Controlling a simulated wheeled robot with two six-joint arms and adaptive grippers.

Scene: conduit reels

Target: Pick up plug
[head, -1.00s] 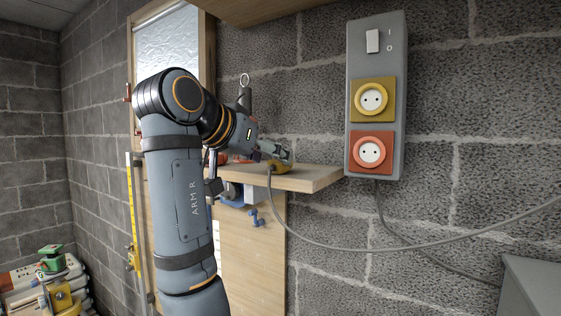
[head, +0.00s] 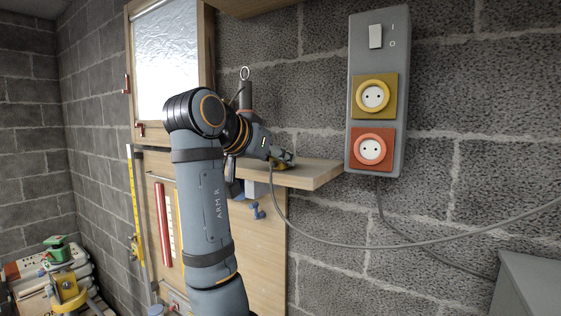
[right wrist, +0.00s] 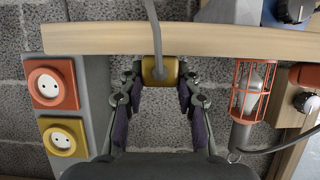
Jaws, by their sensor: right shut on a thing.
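The yellow plug (right wrist: 160,72) with its grey cable is at the shelf edge in the right wrist view, between the tips of my right gripper (right wrist: 160,80). The gripper is shut on it. In the head view my right gripper (head: 279,157) is at the shelf's right part, and the plug (head: 277,163) shows only partly beneath it. The cable hangs down from it and sweeps right. My left gripper is not in view.
The wooden shelf (head: 318,173) lies under the plug. A grey wall box (head: 356,55) carries a switch, a yellow socket (head: 374,96) and a red socket (head: 372,149).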

